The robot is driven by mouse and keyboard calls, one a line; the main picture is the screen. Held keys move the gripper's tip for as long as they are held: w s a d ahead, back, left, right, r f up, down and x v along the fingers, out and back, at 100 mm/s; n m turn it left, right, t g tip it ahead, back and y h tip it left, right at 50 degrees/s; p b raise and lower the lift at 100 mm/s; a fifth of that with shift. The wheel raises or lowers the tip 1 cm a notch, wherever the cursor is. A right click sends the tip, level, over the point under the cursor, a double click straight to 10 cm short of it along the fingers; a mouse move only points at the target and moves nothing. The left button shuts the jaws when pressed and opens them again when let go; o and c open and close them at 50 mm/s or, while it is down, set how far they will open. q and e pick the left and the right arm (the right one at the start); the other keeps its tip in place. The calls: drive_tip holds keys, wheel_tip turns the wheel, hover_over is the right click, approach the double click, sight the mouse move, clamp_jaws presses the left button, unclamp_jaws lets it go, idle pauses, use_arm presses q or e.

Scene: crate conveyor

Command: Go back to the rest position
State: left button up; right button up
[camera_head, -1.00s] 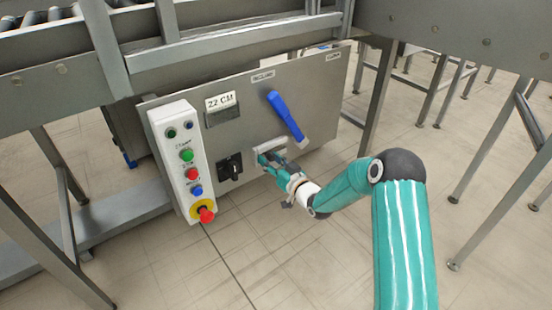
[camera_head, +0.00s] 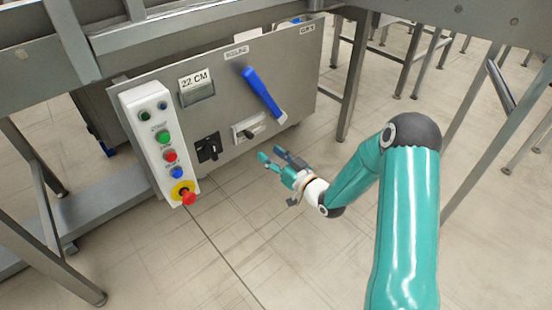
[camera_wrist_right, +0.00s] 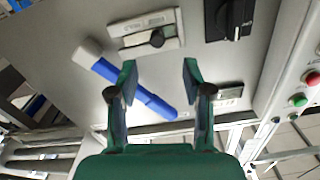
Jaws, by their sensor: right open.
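My right gripper (camera_head: 271,157) is open and empty, in front of and below the grey control panel (camera_head: 225,120) in the head view. Its two fingers are spread apart, and in the right wrist view the gripper (camera_wrist_right: 158,70) has nothing between its fingertips. It is clear of the small lever switch (camera_head: 248,131) on its pale plate, which the wrist view also shows (camera_wrist_right: 147,32). The blue-handled lever (camera_head: 262,93) sits tilted on the panel and also shows in the wrist view (camera_wrist_right: 150,98). My left gripper is out of view.
A white button box (camera_head: 160,140) with a red emergency knob (camera_head: 188,197) is on the panel's left. A black rotary switch (camera_head: 208,147) and a "22 CM" display (camera_head: 196,88) are beside it. Metal legs (camera_head: 355,75) stand to the right. Tiled floor in front is free.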

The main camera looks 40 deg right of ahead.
drive_tip(key=shift+s, duration=0.9)
